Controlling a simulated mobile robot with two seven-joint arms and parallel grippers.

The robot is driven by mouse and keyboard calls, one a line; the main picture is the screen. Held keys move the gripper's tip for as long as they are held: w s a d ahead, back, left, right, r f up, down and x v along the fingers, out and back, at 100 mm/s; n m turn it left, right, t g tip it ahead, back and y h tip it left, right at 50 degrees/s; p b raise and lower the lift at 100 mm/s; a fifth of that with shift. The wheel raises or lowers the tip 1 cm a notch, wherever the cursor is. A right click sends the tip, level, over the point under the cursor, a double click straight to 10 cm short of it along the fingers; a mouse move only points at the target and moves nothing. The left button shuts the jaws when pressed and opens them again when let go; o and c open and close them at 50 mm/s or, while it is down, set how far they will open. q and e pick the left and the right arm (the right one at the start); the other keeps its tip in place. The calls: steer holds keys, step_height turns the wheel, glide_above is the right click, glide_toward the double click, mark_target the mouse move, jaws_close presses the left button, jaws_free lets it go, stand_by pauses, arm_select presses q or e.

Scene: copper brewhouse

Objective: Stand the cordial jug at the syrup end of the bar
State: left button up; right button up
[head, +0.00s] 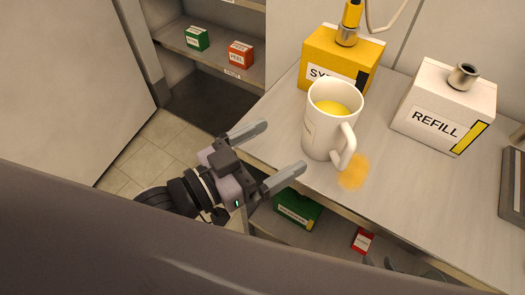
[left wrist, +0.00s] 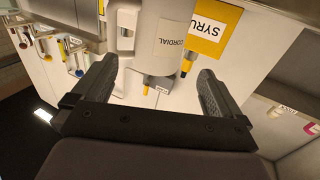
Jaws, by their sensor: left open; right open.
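The cordial jug (head: 318,135) is a white mug-shaped jug with yellow liquid inside. It stands upright on the bar (head: 400,185), just in front of the yellow syrup box (head: 318,78), its handle toward the lower right. In the left wrist view the jug (left wrist: 150,40) shows its CORDIAL label, near the syrup box (left wrist: 212,30). My left gripper (head: 284,148) is open and empty at the bar's left edge, its fingers pointing at the jug but apart from it.
A white REFILL box (head: 440,115) stands right of the jug. An orange patch (head: 353,172) lies beside the jug's base. Shelves with a green box (head: 197,38) and a red box (head: 240,54) are at the back left. A shelf below the bar holds another green box (head: 297,208).

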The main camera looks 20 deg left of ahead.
arm_select(q)
steer(key=shift+v, duration=0.8)
arm_select(e)
steer(key=shift+f, duration=0.1)
stand_by(0.5)
